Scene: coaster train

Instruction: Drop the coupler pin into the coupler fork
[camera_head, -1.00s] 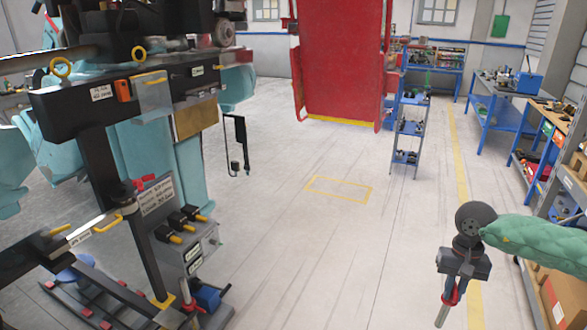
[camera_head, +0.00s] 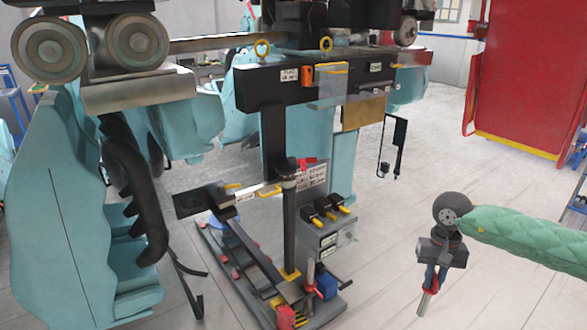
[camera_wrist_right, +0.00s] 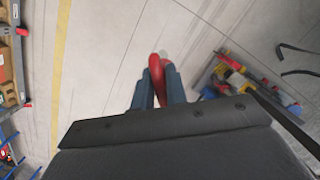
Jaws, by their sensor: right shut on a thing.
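My right gripper (camera_head: 434,274) hangs at the lower right of the head view at the end of my green-sleeved arm. It is shut on the coupler pin (camera_head: 426,301), which has a red grip and a metal shaft pointing down, slightly tilted. In the right wrist view the pin's red grip (camera_wrist_right: 157,74) sits between the two finger pads; most of the shaft is hidden. The pin is in the air over open floor, well apart from the teal train cars. I cannot clearly make out the coupler fork among the dark parts of the train. My left gripper is not in view.
A black beam (camera_head: 259,92) with yellow eyebolts crosses the teal car. Below it stand a dark post (camera_head: 289,230) and a grey control box (camera_head: 338,240) with yellow-black knobs. A red panel (camera_head: 530,90) stands at the back right. The floor between box and gripper is clear.

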